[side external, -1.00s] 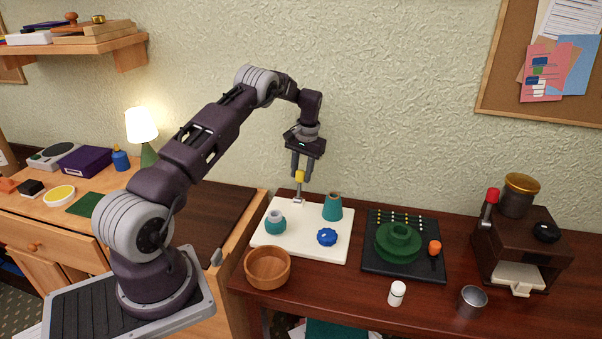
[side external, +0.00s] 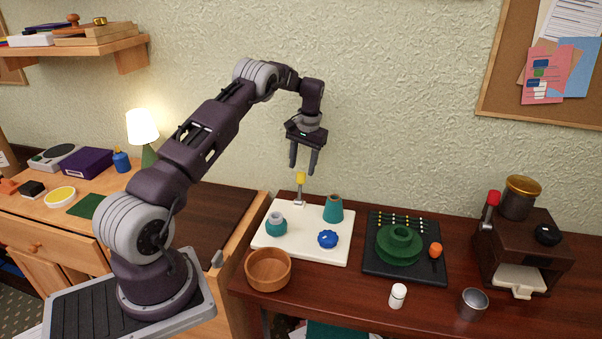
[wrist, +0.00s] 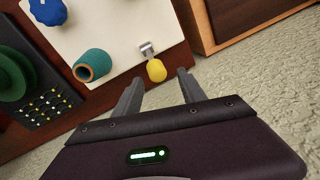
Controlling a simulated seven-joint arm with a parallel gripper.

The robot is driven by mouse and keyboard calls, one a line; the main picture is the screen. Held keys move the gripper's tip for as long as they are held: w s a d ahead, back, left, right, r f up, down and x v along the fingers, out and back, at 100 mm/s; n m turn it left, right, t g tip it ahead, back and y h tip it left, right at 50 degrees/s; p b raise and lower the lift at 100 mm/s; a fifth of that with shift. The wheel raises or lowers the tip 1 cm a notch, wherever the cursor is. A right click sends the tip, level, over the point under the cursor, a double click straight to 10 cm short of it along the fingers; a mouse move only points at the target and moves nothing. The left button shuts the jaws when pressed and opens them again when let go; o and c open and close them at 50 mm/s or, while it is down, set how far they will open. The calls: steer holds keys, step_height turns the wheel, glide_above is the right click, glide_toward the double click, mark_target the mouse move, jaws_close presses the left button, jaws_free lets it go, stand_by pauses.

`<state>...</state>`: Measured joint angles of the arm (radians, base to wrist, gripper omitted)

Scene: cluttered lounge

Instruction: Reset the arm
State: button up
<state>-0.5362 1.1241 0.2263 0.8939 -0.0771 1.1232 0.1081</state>
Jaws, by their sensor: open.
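My gripper (side external: 303,170) is open and empty. It hangs pointing down above the back of the white board (side external: 290,255), just above a metal lever with a yellow knob (side external: 300,178). The yellow knob also shows in the wrist view (wrist: 156,70), beyond and between my two open fingers (wrist: 158,92), apart from them. A teal cone-shaped piece (side external: 333,209) stands to the right of the lever on the board. A blue knob (side external: 327,239) and a teal round piece with a grey neck (side external: 276,225) are also on the board.
A wooden bowl (side external: 268,269) sits at the front left of the dark red table. A black tray with a green ringed piece (side external: 399,246), a white bottle (side external: 397,295), a metal cup (side external: 472,304) and a brown machine (side external: 520,254) stand to the right. Air around my gripper is clear.

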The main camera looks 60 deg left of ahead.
steer(key=shift+w+d+r, duration=0.1)
steer(key=shift+d+r, duration=0.05)
steer(key=shift+r, duration=0.75)
steer(key=shift+d+r, duration=0.1)
steer(key=shift+r, duration=0.75)
steer(key=s+d+r+m+t, duration=0.15)
steer(key=s+d+r, duration=0.25)
steer(key=d+r, duration=0.7)
steer(key=s+d+r+m+t, duration=0.15)
steer(key=s+d+r, duration=0.25)
steer(key=d+r, duration=0.65)
steer(key=s+d+r+m+t+h, duration=0.1)
steer(key=s+d+r+t, duration=0.15)
steer(key=s+d, duration=0.75)
steer(key=s+d+f+m, duration=0.1)
steer(key=s+f, duration=0.1)
steer(key=s, duration=0.4)
steer(key=s+d+f+m, duration=0.1)
steer(key=s+d+f, duration=0.1)
steer(key=s, duration=0.5)
steer(key=shift+s+d+t, duration=0.15)
steer(key=shift+d+t, duration=0.1)
steer(key=shift+t, duration=0.2)
